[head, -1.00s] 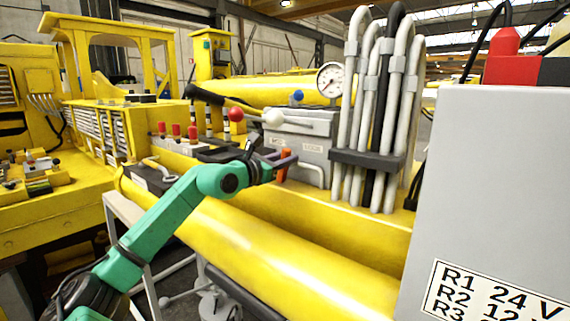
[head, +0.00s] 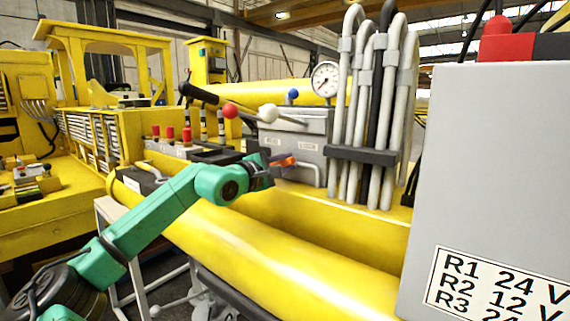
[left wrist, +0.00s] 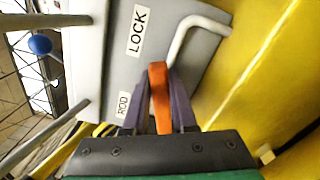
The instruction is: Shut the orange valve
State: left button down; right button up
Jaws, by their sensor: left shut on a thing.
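The orange valve (head: 284,161) is a small lever low on the front of the grey block in the head view. It lies near horizontal there, and its base is partly hidden by my gripper. My left gripper (head: 282,160) is shut on it. In the left wrist view the orange lever (left wrist: 158,92) stands upright between the two purple fingers of my left gripper (left wrist: 159,80), with the grey panel behind. My right gripper does not show.
The grey block (head: 297,138) carries ROD and LOCK labels and a bent pipe handle (left wrist: 190,32) beside the valve. Grey hoses (head: 368,120) rise to the right. A yellow boom (head: 260,255) runs below my arm. A large grey cabinet (head: 500,160) fills the right.

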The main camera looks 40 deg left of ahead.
pick_arm(q)
jog(key=shift+d+f+m, duration=0.1)
jog(key=shift+f+m, duration=0.25)
jog(key=shift+m, duration=0.8)
jog(key=shift+f+m, duration=0.3)
jog(key=shift+m, duration=0.85)
jog(key=shift+b, duration=0.3)
jog(key=c, duration=0.7)
grip_release()
jog(key=shift+s+r, duration=0.1)
